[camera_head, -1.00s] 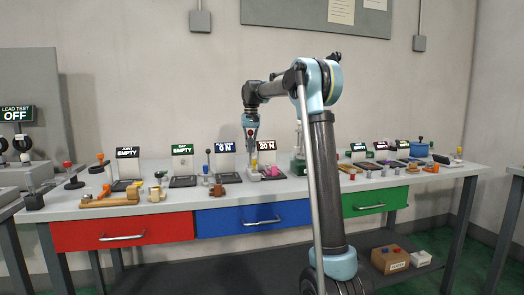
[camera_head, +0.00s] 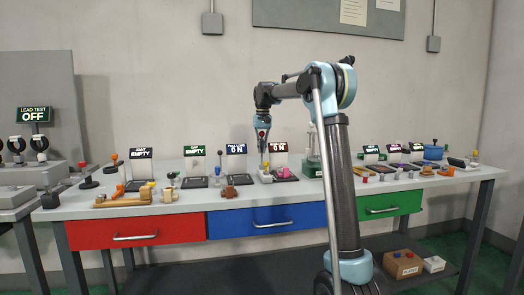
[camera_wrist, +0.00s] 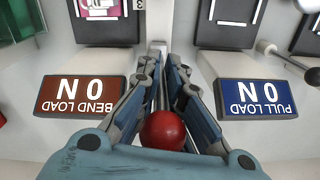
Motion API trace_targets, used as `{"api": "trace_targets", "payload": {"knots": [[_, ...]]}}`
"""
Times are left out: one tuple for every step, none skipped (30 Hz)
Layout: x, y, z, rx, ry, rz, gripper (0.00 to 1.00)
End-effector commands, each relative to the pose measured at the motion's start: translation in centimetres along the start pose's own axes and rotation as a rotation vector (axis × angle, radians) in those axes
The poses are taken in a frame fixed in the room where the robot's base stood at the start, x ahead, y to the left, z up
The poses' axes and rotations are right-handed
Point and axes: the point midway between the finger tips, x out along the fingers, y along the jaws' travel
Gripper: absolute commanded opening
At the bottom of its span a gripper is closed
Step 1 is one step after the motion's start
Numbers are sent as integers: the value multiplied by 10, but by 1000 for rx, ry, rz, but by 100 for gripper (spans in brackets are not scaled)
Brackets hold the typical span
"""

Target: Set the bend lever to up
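The bend lever's red ball knob (camera_wrist: 163,130) sits between my gripper's fingers in the wrist view, close to the palm. Its thin shaft runs between the fingers, which close in on it toward the tips. In the head view my gripper (camera_head: 263,150) points down at the back of the table, between two displays. The brown bend load display (camera_wrist: 82,96) reads 0 N; it also shows in the head view (camera_head: 278,147). The lever's foot is mostly hidden by the fingers, and its exact tilt is unclear.
The blue pull load display (camera_wrist: 256,98) reads 0 N, with a ball-ended lever (camera_wrist: 266,47) beside its pad. A pink piece (camera_wrist: 88,5) lies on the bend pad.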

Motion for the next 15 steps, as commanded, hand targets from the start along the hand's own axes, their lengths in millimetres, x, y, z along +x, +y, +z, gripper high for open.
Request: {"api": "trace_targets", "payload": {"knots": [[1, -1, 1, -1, -3, -1, 27], [1, -1, 1, -1, -3, -1, 27], [1, -1, 2, -1, -3, -1, 29], [1, -1, 2, -1, -3, 0, 29], [1, -1, 2, -1, -3, 0, 29], [1, 0, 2, -1, -3, 0, 29], [1, 0, 2, -1, -4, 0, 29], [1, 0, 2, -1, -4, 0, 29], [1, 0, 2, -1, -4, 0, 29], [1, 0, 2, -1, -4, 0, 29], [1, 0, 2, -1, -4, 0, 29], [1, 0, 2, 0, -4, 0, 29], [0, 0, 2, 0, -4, 0, 29], [0, 0, 2, 0, -4, 0, 29], [0, 0, 2, 0, -4, 0, 29]]}}
